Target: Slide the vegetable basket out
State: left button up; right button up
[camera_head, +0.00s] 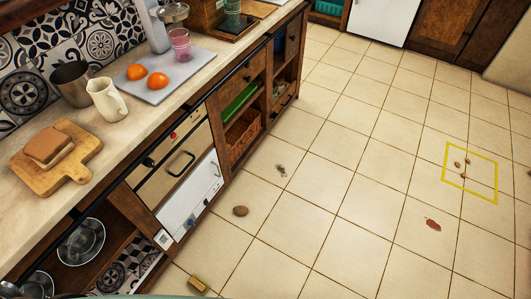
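A brown woven basket (242,138) sits in a lower open compartment of the wooden counter, near the middle of the view. Its contents are too small and dark to tell. A green tray-like thing (239,102) lies on the shelf just above it. A teal crate (328,7) is partly visible in a far cabinet at the top edge. I cannot tell which of these holds vegetables. Neither of my grippers is in view.
The counter holds a sliced loaf on a board (57,164), a cream jug (106,99), a metal pot (73,83), and a grey tray (182,75) with oranges.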

aim_at(244, 128)
jog(key=i+u, duration=0.2)
jog(key=u, duration=0.15)
jog(key=i+l+u, duration=0.15)
jog(key=u, duration=0.15)
jog(key=l+u, duration=0.15)
jog(key=i, duration=0.05)
